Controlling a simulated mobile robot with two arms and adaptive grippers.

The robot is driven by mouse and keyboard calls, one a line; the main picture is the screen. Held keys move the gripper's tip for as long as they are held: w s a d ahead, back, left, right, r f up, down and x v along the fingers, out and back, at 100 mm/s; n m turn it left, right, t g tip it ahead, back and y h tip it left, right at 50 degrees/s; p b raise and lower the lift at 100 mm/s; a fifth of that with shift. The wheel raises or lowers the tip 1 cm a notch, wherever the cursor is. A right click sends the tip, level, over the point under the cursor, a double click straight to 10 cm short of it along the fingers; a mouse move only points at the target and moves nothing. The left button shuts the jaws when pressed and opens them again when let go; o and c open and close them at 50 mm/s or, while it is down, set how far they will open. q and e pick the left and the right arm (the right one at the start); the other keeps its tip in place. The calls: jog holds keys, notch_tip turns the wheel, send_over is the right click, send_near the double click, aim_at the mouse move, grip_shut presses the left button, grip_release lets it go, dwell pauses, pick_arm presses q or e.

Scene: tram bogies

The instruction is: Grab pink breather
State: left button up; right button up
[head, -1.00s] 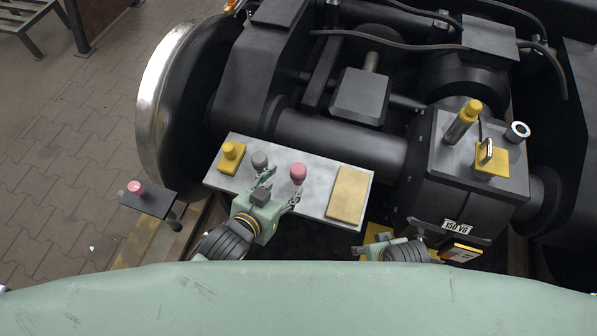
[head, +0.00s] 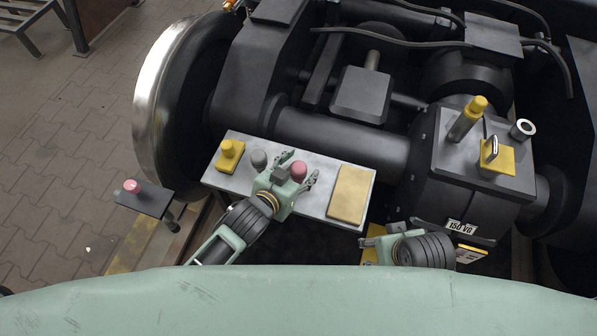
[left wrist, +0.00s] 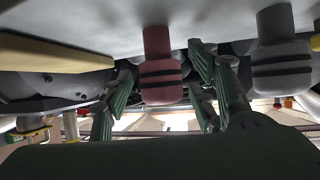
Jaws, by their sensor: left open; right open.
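The pink breather (head: 299,170) stands on the light grey plate (head: 322,190), to the right of a grey breather (head: 259,158). My left gripper (head: 302,165) is open at the pink breather, its fingers spread to either side. The left wrist view looks upside down; there the pink breather (left wrist: 161,75) hangs between the open fingers (left wrist: 155,92), with the grey breather (left wrist: 280,55) outside them. I cannot tell whether a finger touches the pink one. My right gripper (head: 370,242) is open and empty below the plate's right end.
A pink-red knob (head: 132,186) is on a small dark stand at left. The bogie gearbox (head: 475,170) carries a yellow-topped cylinder, a yellow block and a ring.

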pick_arm(q)
jog(key=shift+c, duration=0.3)
jog(key=c, duration=1.1)
jog(key=shift+c, duration=0.5)
jog(key=shift+r, duration=0.2)
